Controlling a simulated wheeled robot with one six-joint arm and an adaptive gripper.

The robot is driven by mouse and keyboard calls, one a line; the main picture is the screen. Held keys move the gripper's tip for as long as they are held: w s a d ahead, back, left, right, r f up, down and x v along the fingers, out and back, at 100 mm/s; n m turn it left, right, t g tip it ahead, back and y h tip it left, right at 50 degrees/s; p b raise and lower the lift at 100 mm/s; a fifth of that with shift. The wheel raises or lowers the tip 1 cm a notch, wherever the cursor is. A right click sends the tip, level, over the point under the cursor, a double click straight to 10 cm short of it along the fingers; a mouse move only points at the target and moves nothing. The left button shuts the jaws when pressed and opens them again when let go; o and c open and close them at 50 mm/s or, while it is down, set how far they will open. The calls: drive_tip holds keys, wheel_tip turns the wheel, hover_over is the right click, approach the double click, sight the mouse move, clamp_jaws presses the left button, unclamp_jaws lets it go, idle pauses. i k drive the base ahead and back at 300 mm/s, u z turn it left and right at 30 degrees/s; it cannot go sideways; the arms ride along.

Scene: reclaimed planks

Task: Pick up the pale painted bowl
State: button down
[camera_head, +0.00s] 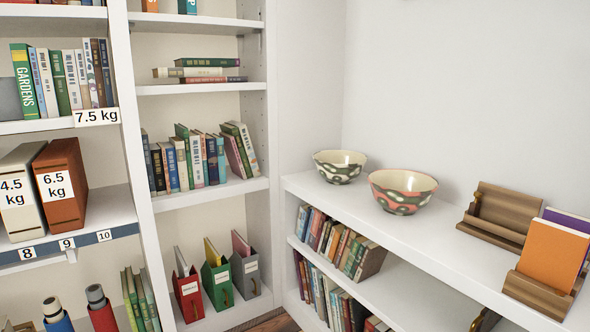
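Two painted bowls stand upright and apart on the white top of the low shelf unit. The smaller, farther bowl (338,172) has a cream inside and a dark green and cream pattern outside. The larger, nearer bowl (402,198) has a pale cream inside and a pink, green and cream pattern outside. Both have cream insides, so I cannot tell for sure which one is the pale painted bowl. Both look empty. My gripper is not in view.
The low shelf's white top (440,240) is clear in front of the bowls. Wooden book holders (502,213) stand to the right, one with an orange book (552,254). Walls rise behind the bowls. A tall bookcase (135,120) with books and file boxes fills the left.

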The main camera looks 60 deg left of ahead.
sight(338, 167)
drive_tip(key=u, duration=2.05)
